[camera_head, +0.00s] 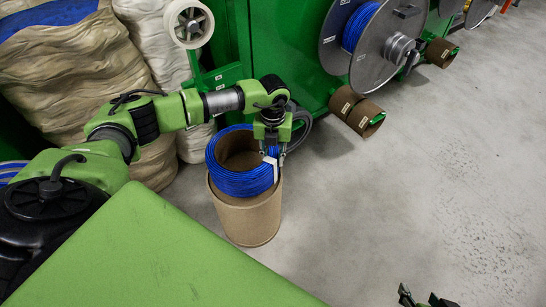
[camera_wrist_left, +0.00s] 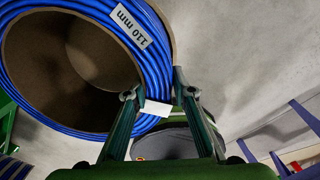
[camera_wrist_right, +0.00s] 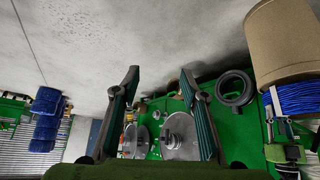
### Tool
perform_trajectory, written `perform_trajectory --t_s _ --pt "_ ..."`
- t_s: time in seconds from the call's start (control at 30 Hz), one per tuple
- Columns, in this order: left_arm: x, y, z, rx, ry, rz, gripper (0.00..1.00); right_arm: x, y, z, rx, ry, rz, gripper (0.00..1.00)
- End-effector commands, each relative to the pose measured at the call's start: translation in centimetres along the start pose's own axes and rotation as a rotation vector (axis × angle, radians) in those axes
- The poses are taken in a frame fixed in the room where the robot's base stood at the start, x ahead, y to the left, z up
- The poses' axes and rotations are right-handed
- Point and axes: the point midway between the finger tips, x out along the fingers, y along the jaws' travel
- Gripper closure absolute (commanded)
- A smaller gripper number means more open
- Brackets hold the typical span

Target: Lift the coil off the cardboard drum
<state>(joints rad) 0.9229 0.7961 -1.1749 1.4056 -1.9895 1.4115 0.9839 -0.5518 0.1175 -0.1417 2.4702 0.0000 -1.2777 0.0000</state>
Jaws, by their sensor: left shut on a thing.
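The blue cable coil (camera_head: 236,182) sits around the top of the brown cardboard drum (camera_head: 248,222), which stands upright on the floor. My left gripper (camera_head: 270,152) is shut on the coil's right side, pointing down. In the left wrist view the coil (camera_wrist_left: 75,129), with a "110 mm" label, runs between the left fingers (camera_wrist_left: 159,96) at a white tag. The drum's hollow inside shows there. My right gripper (camera_head: 426,299) is at the bottom right, far from the drum. In the right wrist view its fingers (camera_wrist_right: 160,78) are apart and empty.
Wrapped sacks (camera_head: 75,75) stand behind my left arm. A green machine (camera_head: 285,55) with a large cable reel (camera_head: 372,45) stands behind the drum. Cardboard tubes (camera_head: 357,111) lie by its base. The grey floor (camera_head: 400,190) to the right is clear.

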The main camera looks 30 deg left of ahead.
Motion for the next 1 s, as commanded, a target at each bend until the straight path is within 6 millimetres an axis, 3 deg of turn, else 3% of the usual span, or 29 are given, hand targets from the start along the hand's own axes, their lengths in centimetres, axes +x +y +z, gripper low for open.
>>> perform_trajectory --t_s 1.0 --pt "-1.2 0.0 0.1 -0.001 -0.003 0.000 1.00 -1.1 0.4 3.4 0.004 -0.144 0.008 0.60"
